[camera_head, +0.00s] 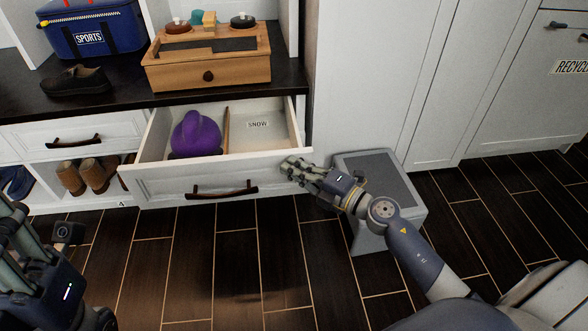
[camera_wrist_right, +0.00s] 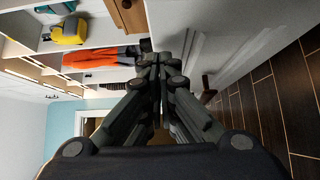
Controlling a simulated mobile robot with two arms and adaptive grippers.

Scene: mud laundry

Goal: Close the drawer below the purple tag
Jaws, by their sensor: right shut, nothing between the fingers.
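The white drawer (camera_head: 160,187) under the dark counter is pulled open, with a dark handle (camera_head: 221,190) on its front. Inside lie a purple knitted thing (camera_head: 196,136), a wooden divider (camera_head: 226,130) and a "SNOW" label (camera_head: 258,125). I see no purple tag. My right gripper (camera_head: 286,166) is shut and empty at the right end of the drawer front; I cannot tell whether it touches. Its closed fingers (camera_wrist_right: 156,62) show in the wrist view beside the white front (camera_wrist_right: 215,40). My left gripper (camera_head: 14,220) is at the lower left, its fingers partly cut off.
A wooden box (camera_head: 208,72), a dark shoe (camera_head: 75,81) and a blue sports bag (camera_head: 92,28) are on the counter. Brown boots (camera_head: 88,174) stand below left. The floor before the drawer is clear.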

